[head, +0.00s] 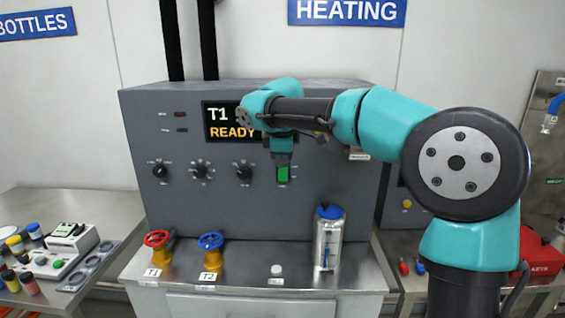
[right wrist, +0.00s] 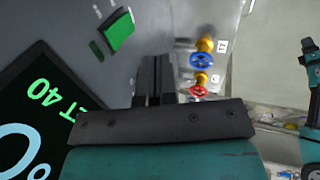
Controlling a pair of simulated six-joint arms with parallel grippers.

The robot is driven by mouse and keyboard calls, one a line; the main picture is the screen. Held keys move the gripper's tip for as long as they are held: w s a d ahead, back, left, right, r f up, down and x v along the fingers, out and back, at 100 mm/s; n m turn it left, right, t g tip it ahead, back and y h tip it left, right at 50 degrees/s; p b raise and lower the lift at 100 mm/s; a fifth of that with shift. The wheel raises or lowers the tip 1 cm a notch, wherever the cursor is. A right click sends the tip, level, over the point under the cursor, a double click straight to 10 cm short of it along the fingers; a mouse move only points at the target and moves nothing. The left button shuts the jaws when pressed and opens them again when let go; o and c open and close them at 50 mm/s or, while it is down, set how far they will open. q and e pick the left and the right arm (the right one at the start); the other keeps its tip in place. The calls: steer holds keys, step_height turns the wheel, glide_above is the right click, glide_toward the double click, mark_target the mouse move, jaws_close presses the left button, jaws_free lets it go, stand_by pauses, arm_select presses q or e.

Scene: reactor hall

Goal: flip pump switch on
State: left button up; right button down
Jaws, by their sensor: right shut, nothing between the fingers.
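The switch, a green rocker (head: 283,174), is on the right part of the grey panel front (head: 320,205), right of the black knobs. It also shows in the right wrist view as a green block (right wrist: 118,32) at the upper left. I cannot tell which way it is tipped. Its label is too small to read. My right gripper (head: 281,158) points down just above the switch and covers its top edge in the head view. Its fingers (right wrist: 153,75) are shut and empty. I cannot tell whether they touch the switch.
Three black knobs (head: 200,171) sit left of the switch. The display (head: 222,121) reads "T1 READY", partly behind my arm. The panel below the switch is clear.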

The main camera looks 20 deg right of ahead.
mark_target(283, 173)
steer(key=w+d+f, duration=0.3)
steer(key=w+f, duration=0.3)
steer(key=f, duration=0.2)
steer(key=shift+f, duration=0.3)
stand_by(0.3)
